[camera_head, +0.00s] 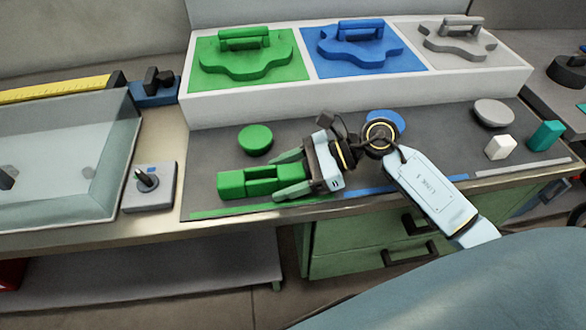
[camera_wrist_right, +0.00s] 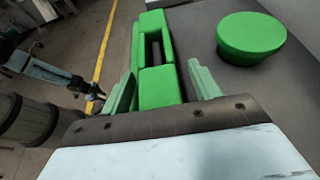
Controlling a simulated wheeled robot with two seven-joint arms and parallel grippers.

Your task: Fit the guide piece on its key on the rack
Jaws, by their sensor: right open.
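A green slotted block (camera_head: 248,183), which looks like the guide piece, lies on the dark mat at the front, beside a green strip. My right gripper (camera_head: 279,178) is open, its pale fingers on either side of the block's right end. In the right wrist view the green block (camera_wrist_right: 160,88) lies between the two fingers, with small gaps visible. The white rack (camera_head: 350,92) at the back has a green panel (camera_head: 204,82), a blue panel (camera_head: 410,62) and a grey panel (camera_head: 490,58), each carrying a raised shape with a handle. My left gripper is out of view.
A green round knob (camera_head: 255,139) stands behind the block. A blue disc (camera_head: 388,121) is partly hidden by my right arm. A grey disc (camera_head: 494,112), white block (camera_head: 500,147) and teal block (camera_head: 546,135) are at right. A clear-sided tray (camera_head: 62,215) and joystick box (camera_head: 150,187) are at left.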

